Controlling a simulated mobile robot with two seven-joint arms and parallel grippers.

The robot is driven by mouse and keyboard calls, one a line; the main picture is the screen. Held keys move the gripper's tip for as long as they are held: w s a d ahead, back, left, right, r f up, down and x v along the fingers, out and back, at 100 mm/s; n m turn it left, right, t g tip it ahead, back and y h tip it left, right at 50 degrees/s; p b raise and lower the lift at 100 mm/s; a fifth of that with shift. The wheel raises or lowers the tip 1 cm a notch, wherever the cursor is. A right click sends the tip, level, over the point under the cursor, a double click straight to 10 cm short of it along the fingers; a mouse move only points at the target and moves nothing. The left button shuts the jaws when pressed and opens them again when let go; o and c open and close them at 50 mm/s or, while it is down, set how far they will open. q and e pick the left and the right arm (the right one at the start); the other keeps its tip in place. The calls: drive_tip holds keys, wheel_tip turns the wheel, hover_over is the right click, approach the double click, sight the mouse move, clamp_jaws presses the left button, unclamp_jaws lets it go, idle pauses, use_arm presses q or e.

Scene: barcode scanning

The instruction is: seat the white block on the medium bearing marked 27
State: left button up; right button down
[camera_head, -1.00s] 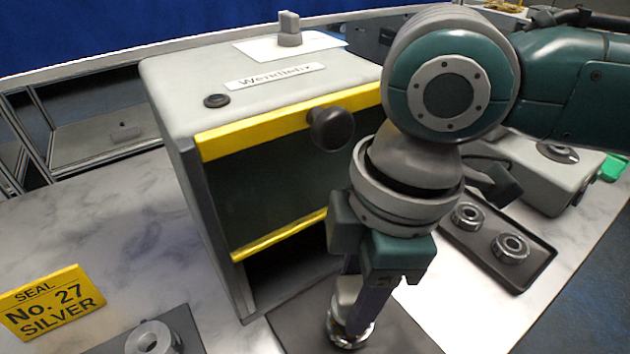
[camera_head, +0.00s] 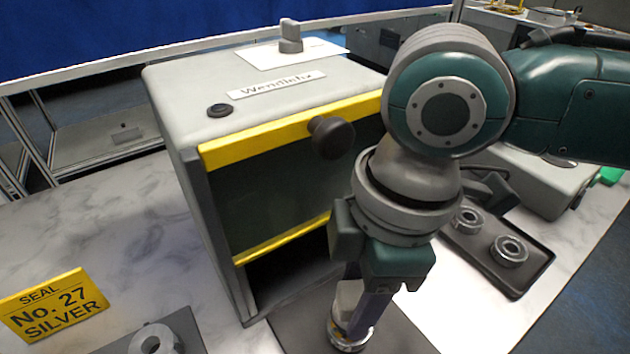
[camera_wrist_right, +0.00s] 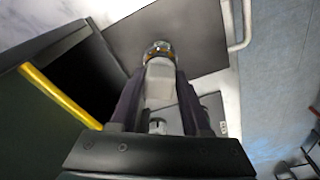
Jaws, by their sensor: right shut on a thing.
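My right gripper (camera_head: 357,312) points down in front of the yellow-edged cabinet, its fingers shut on the white block (camera_head: 347,299). The block also shows between the dark fingers in the right wrist view (camera_wrist_right: 159,82). A silver ring-shaped bearing (camera_head: 346,339) is at the block's lower end, over the dark mat; it also shows at the block's far end in the wrist view (camera_wrist_right: 160,49). I cannot tell whether block and bearing are fully joined, and no 27 is readable on the bearing. My left gripper is not in view.
The grey cabinet (camera_head: 185,170) with a black knob stands close behind the gripper. A yellow sign (camera_head: 52,305) reads "SEAL No. 27 SILVER". A grey ring (camera_head: 150,340) lies at lower left. A dark tray (camera_head: 530,277) at right holds two bearings.

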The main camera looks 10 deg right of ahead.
drive_tip(key=shift+f, duration=0.35)
drive_tip(key=shift+f, duration=0.75)
idle(0.6)
unclamp_jaws()
idle(0.5)
drive_tip(key=shift+r, duration=0.1)
wheel_tip(320, 180, up, 8)
drive_tip(key=p, duration=0.8)
drive_tip(key=shift+f, duration=0.3)
